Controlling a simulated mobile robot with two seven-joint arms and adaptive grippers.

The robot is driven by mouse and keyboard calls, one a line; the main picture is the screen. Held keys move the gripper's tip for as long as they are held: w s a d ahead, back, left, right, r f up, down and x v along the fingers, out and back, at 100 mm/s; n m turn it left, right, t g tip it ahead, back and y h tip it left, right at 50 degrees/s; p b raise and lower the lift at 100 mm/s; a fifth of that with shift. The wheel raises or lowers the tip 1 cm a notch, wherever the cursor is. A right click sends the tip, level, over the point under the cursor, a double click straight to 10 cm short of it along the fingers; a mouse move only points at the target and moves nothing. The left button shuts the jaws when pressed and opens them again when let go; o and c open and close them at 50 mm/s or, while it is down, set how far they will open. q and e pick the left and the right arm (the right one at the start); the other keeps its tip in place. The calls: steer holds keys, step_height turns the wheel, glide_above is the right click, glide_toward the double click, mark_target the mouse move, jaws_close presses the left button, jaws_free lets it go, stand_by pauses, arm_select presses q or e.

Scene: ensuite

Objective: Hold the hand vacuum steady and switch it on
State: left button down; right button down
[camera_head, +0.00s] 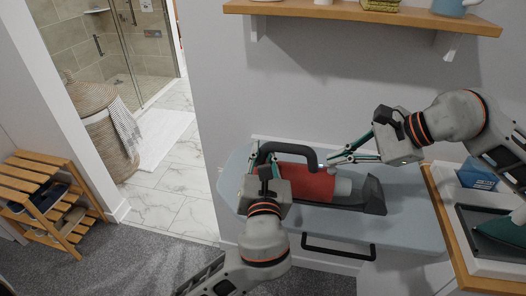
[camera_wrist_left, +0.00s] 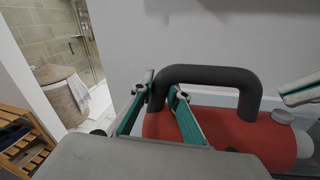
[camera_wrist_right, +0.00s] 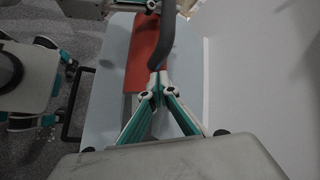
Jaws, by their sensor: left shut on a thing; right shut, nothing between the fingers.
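The hand vacuum (camera_head: 309,182) lies on a pale blue-grey board, with a red body, a dark looped handle, a light grey front section and a dark nozzle pointing right. My left gripper (camera_head: 266,163) is shut on the rear of the handle (camera_wrist_left: 208,72). A pale round button (camera_wrist_left: 283,115) sits on top of the body near the handle's front end. My right gripper (camera_head: 327,163) is shut and empty, its tips close to the handle's front end. In the left wrist view its fingers are just above the button. Whether they touch it is hidden.
The board (camera_head: 415,215) has free room at its right. A wooden shelf (camera_head: 350,12) hangs on the wall above. A tray with a dark teal iron (camera_head: 503,232) and a blue box (camera_head: 477,176) stands at right. A slatted rack (camera_head: 48,195) and wicker basket (camera_head: 100,125) stand left.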

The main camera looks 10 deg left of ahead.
mark_target(335, 171)
arm_select(q)
steer(key=shift+r, duration=0.15)
arm_select(e)
steer(key=shift+r, duration=0.15)
step_height(335, 171, up, 6)
stand_by(0.7)
arm_select(q)
steer(key=c, duration=1.9)
jaws_free()
